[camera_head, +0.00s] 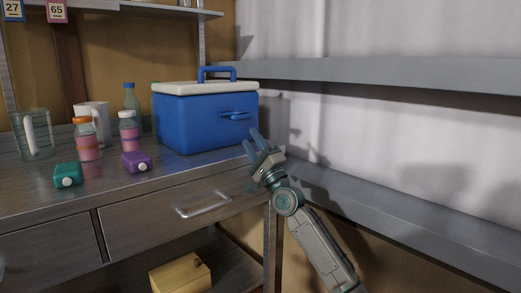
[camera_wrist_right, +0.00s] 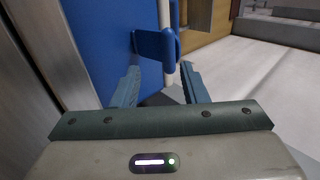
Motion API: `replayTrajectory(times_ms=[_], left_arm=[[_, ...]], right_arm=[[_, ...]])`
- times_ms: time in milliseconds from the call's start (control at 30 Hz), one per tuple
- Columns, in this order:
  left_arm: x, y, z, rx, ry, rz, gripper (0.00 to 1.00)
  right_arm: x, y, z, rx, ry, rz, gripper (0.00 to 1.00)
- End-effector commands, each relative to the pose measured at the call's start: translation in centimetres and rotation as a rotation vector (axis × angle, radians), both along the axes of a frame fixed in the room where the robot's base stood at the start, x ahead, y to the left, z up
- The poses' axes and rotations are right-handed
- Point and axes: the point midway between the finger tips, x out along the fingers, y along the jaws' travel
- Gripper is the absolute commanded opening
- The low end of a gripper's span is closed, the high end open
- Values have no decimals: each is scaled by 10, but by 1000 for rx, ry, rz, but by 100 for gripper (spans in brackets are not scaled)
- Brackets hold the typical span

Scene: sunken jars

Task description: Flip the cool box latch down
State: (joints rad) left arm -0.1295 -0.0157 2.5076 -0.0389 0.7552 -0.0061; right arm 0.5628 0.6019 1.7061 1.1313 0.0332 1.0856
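The cool box (camera_head: 195,125) is blue with a white lid (camera_head: 200,88) and a raised blue carrying handle (camera_head: 217,70). It stands at the right end of the workbench, lid closed. A blue latch (camera_head: 236,115) sticks out from its front face, near the right side. My right gripper (camera_head: 251,137) is open and empty, just below and right of the latch, apart from it. In the right wrist view, the box's blue wall (camera_wrist_right: 105,40) fills the upper left. A blue projecting part, seemingly the latch (camera_wrist_right: 152,44), lies ahead of the open fingers (camera_wrist_right: 160,82). My left gripper is out of view.
A grey wall ledge (camera_head: 380,72) runs at the right. Bare bench lies in front of the box.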

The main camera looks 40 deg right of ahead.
Motion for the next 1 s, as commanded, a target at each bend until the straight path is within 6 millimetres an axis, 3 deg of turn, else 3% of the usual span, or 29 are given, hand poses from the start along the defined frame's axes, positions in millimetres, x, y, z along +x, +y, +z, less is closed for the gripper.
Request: replayTrajectory(times_ms=[367, 1000], left_arm=[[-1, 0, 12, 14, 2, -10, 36], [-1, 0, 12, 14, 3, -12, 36]], right_arm=[[-32, -2, -24, 0, -2, 1, 40], [-35, -2, -27, 1, -3, 1, 40]])
